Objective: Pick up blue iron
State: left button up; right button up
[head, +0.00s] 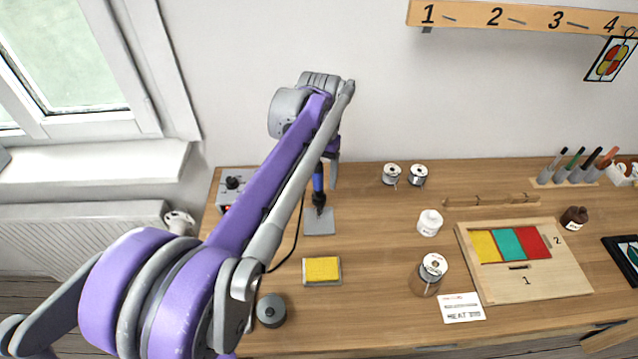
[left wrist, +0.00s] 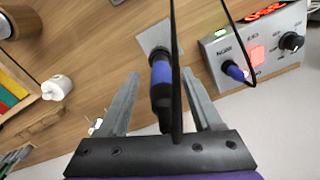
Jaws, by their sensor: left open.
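The blue iron (head: 318,185) stands upright on a small grey plate (head: 319,222) near the back left of the wooden table, with a black cable running from it. In the left wrist view the blue iron (left wrist: 161,85) lies between the two fingers of my left gripper (left wrist: 165,92). The fingers are open, with a gap to the iron on both sides. In the head view my purple left arm reaches over the table, and the gripper at its end is mostly hidden behind the arm. My right gripper is not in view.
A grey control box (left wrist: 255,50) with knobs and a red light stands beside the iron. A yellow sponge (head: 322,269) and a round grey tin (head: 271,310) are in front. A wooden board with coloured panes (head: 570,282) lies to the right. Two wire spools (head: 392,174) stand behind.

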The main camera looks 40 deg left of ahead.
aim_at(319, 185)
pick_arm(q)
jog(key=shift+f, duration=1.55)
grip_shut()
